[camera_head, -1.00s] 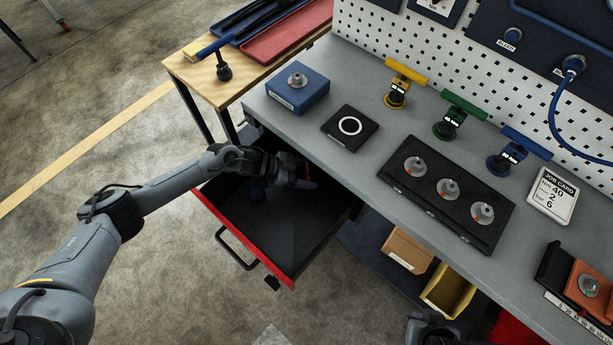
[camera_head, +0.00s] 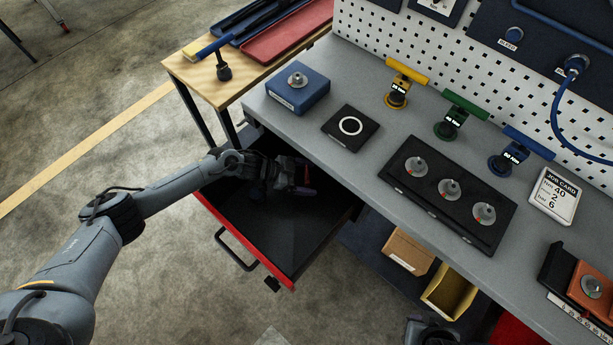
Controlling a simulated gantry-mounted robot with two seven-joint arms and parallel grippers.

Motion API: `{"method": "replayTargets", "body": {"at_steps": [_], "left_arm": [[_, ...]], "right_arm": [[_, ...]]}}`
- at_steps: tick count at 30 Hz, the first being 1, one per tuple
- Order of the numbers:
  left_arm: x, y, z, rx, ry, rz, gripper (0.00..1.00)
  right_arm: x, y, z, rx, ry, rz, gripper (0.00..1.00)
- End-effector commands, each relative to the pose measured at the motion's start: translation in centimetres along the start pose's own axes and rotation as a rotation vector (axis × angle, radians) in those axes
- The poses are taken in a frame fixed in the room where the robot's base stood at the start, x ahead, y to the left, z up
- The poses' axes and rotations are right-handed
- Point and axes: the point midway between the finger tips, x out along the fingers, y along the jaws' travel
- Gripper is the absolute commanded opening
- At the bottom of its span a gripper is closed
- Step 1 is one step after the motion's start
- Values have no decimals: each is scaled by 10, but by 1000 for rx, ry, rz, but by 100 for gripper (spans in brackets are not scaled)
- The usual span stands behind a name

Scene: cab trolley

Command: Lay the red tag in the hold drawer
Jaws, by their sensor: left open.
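An open drawer with a red front edge (camera_head: 232,231) and a dark inside hangs out below the workbench; I can read no label on it. My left gripper (camera_head: 304,187) is open, reaching over the back part of this drawer close under the bench edge. A small dull purple-red shape shows at its fingertips; I cannot tell whether it is the red tag or part of the gripper. I see no red tag clearly elsewhere. The front part of the drawer floor looks bare. My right gripper (camera_head: 430,332) is only partly in view at the bottom edge, its fingers unclear.
The grey bench (camera_head: 330,165) overhangs the drawer's back. On it stand a blue block (camera_head: 298,92), a black pad with a white ring (camera_head: 350,127) and a black tray (camera_head: 430,205) with three knobs. A cardboard box (camera_head: 408,250) and yellow bin (camera_head: 448,291) sit below, right of the drawer.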

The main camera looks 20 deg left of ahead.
Motion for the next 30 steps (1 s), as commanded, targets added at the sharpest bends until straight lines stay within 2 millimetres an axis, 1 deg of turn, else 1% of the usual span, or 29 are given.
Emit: {"method": "replayTargets", "body": {"at_steps": [3, 5, 13, 18, 24, 30], "left_arm": [[-3, 0, -5, 1, 0, 0, 93], [-7, 0, -4, 0, -1, -1, 93], [-46, -1, -4, 0, -2, -2, 93], [-66, 0, -4, 0, 0, -1, 93], [-76, 0, -3, -1, -1, 0, 93], [-77, 0, -3, -1, 0, 0, 93]], "right_arm": [[-4, 1, -1, -4, 0, 3, 0], [-5, 2, -1, -6, 0, 4, 0], [-14, 2, -4, -7, 0, 5, 0], [-17, 2, -5, -4, 1, 3, 0], [-18, 1, -6, -1, 1, 0, 0], [-18, 0, -6, 3, 2, -2, 0]]}}
